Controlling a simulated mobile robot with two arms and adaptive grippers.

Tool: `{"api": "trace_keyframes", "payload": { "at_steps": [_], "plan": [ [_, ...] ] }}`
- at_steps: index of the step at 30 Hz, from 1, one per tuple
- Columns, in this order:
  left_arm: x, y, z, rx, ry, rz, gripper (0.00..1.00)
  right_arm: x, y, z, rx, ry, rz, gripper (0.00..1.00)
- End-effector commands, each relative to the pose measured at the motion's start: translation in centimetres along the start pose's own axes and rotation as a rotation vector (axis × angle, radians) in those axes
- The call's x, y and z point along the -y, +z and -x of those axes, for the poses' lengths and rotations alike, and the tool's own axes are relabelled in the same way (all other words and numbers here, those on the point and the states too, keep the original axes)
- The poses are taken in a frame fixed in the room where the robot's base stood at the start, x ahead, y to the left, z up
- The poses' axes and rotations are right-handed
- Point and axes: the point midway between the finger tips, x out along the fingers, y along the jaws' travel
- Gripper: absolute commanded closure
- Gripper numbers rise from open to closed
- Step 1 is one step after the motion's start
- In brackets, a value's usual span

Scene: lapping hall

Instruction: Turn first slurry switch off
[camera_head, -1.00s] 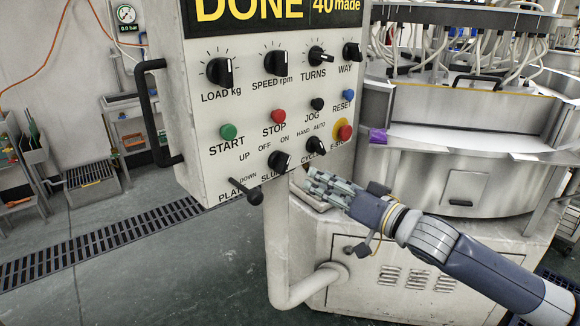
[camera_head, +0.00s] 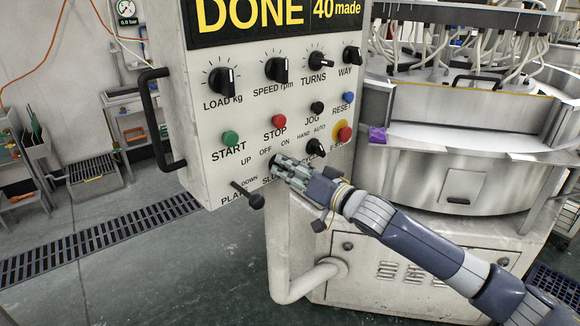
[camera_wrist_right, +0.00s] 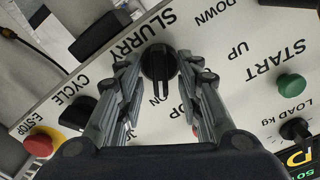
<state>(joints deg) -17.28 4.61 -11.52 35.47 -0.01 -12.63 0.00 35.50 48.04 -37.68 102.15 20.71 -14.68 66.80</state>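The slurry switch is a black rotary knob (camera_wrist_right: 158,62) beside the SLURRY lettering in the right wrist view. In the head view my right gripper mostly covers it, below the OFF and ON labels on the white control panel (camera_head: 205,190). My right gripper (camera_head: 280,168) is at the panel's lower edge. In the wrist view its two fingers (camera_wrist_right: 158,78) are open on either side of the knob, with gaps visible between fingers and knob. My left gripper is not in view.
The CYCLE knob (camera_head: 317,147) and red E-STOP (camera_head: 344,133) are close to the right of my gripper. A black lever (camera_head: 249,196) sticks out at lower left. Above are the green START (camera_head: 230,138) and red STOP (camera_head: 279,121) buttons. A pale pipe (camera_head: 280,270) runs below the panel.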

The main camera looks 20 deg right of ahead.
Motion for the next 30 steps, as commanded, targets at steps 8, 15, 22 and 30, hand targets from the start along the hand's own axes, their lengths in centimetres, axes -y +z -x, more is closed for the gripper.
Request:
{"api": "trace_keyframes", "payload": {
  "at_steps": [8, 15, 22, 30],
  "plan": [
    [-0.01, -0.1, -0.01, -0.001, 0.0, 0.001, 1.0, -0.01, -0.01, -0.04, -0.001, 0.0, 0.001, 0.76],
    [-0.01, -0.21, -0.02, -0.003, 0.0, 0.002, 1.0, -0.02, -0.02, -0.02, -0.001, 0.0, 0.001, 1.0],
    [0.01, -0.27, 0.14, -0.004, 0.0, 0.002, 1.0, 0.0, -0.06, -0.02, 0.0, 0.0, 0.018, 1.0],
    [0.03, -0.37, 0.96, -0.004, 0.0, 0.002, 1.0, 0.12, -0.2, -0.03, -0.001, 0.0, 0.139, 1.0]
  ]
}}
